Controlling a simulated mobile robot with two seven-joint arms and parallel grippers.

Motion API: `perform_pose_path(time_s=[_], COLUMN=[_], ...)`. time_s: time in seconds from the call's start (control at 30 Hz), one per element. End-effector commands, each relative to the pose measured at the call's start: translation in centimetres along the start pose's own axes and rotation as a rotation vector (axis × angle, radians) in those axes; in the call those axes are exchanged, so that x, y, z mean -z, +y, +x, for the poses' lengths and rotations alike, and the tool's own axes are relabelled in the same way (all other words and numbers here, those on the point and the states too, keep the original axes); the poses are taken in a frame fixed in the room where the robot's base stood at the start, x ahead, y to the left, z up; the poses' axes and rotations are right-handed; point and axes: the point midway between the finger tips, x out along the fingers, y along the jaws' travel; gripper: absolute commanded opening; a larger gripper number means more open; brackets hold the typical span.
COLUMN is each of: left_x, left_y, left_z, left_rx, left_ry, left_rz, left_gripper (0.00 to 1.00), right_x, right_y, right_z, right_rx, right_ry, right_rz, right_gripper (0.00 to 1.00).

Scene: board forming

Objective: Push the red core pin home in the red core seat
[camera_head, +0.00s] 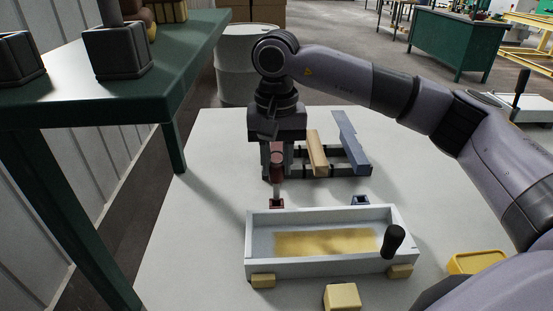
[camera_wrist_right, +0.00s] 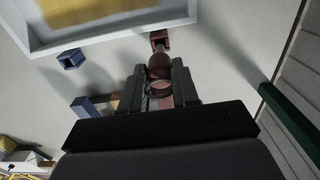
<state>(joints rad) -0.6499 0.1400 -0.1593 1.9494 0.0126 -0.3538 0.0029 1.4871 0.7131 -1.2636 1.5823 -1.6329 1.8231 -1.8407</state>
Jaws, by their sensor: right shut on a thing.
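The red core pin (camera_head: 277,167) stands upright with its pale shaft pointing down at the red core seat (camera_head: 277,203), behind the left end of the mould box. The shaft's lower end meets the seat in the head view; I cannot tell how deep it sits. My right gripper (camera_head: 277,153) points down from above and is shut on the pin's red upper part. In the right wrist view the fingers (camera_wrist_right: 165,90) flank the red pin (camera_wrist_right: 159,66), with the red seat (camera_wrist_right: 160,40) just beyond it. My left gripper is not in view.
A pale mould box (camera_head: 252,245) holding yellow sand stands in front, with a black handle (camera_head: 393,241) at its right. A blue seat (camera_head: 360,201) sits behind it. A rack with a wooden bar (camera_head: 317,153) and blue bar (camera_head: 350,143) stands behind. A green shelf (camera_head: 180,85) is left.

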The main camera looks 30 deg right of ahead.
Motion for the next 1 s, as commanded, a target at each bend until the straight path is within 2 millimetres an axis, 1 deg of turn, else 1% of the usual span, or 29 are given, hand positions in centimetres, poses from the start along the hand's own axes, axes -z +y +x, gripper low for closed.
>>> perform_pose_path(time_s=[1.0], left_x=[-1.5], left_y=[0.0], left_z=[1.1], left_rx=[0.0], left_ry=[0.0], left_rz=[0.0], left_gripper=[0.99], right_x=[0.0], right_y=[0.0], right_z=[2.6], right_rx=[0.0], right_ry=[0.0], right_rz=[0.0], right_gripper=[0.0])
